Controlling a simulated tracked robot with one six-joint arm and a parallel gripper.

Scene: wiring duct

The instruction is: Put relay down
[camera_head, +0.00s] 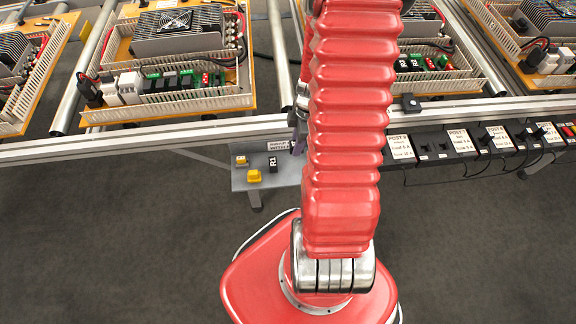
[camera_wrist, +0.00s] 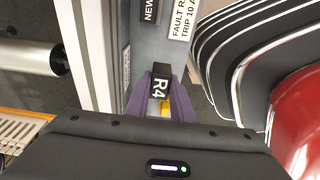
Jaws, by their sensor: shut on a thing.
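My gripper (camera_wrist: 160,88) has purple fingers and is shut on a small black relay (camera_wrist: 160,76) marked R4. In the wrist view the relay sits between the fingers, over a grey shelf. In the head view a purple part of my gripper shows beside my red arm, which hides the rest. The grey shelf (camera_head: 240,181) bears a dark block (camera_head: 273,164) with white lettering and a yellow block (camera_head: 254,176). I cannot tell whether that dark block is the held relay.
Wired panels (camera_head: 165,95) lie on the conveyor beyond. Labelled black posts (camera_head: 430,146) line the rail at right. A small yellow item (camera_head: 241,160) is at the shelf's left.

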